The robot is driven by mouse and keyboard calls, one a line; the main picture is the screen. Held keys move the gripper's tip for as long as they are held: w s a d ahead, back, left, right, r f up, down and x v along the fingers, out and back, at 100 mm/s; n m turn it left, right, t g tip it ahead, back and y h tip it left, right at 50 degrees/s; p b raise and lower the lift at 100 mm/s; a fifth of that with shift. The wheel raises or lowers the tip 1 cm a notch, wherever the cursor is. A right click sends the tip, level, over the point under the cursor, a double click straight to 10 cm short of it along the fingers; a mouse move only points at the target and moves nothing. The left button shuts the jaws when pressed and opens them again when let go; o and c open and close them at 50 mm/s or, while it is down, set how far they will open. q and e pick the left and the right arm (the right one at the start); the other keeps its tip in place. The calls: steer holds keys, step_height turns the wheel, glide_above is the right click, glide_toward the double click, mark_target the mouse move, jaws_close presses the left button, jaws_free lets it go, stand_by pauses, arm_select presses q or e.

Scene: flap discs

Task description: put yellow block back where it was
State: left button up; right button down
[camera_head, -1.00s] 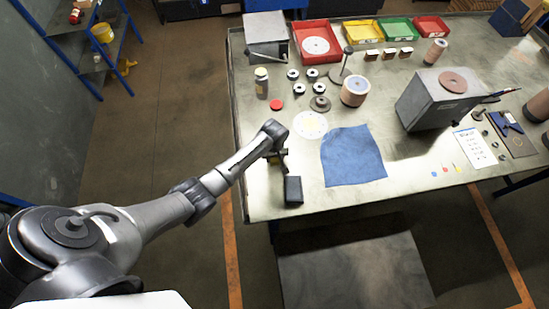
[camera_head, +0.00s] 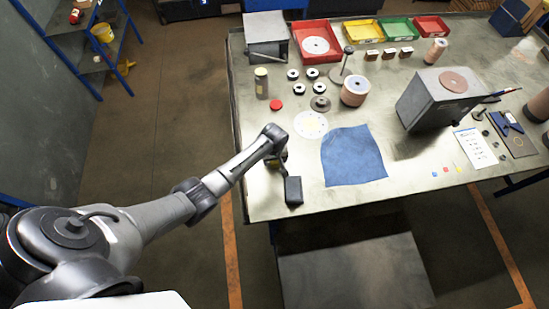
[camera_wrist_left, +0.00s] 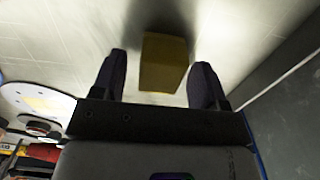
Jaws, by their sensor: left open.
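The yellow block (camera_wrist_left: 164,63) shows in the left wrist view on the pale metal tabletop, between the two dark fingers of my left gripper (camera_wrist_left: 161,75). The gripper is open, with a gap on both sides of the block. In the head view my left gripper (camera_head: 280,162) is low over the table's left front part, and I cannot make out the block clearly there beneath the wrist. My right gripper is not in view.
A blue cloth (camera_head: 352,157) lies right of the gripper, with a pale disc (camera_head: 311,125) behind it. Small coloured pieces (camera_head: 445,170) lie farther right. A grey box (camera_head: 428,103) stands beyond. The table's left edge is close to my arm.

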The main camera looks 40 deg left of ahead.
arm_select(q)
steer(key=shift+r, duration=0.1)
step_height(320, 180, up, 12)
steer(key=p, duration=0.2)
steer(key=s+d+f+m+t, duration=0.1)
steer(key=s+d+m, duration=0.2)
steer(key=s, duration=0.4)
steer(key=s+d+f+m, duration=0.2)
steer(key=s+d+m, duration=0.1)
steer(key=s, duration=0.4)
steer(key=s+d+r+m+t, duration=0.1)
steer(key=s+d+r+m, duration=0.1)
steer(key=s, duration=0.5)
steer(key=s+d+r+m+t, duration=0.1)
steer(key=s+r+m, duration=0.3)
steer(key=s, duration=0.4)
steer(key=shift+s+d+r, duration=0.15)
steer(key=shift+d+r, duration=0.5)
steer(key=shift+r, duration=0.2)
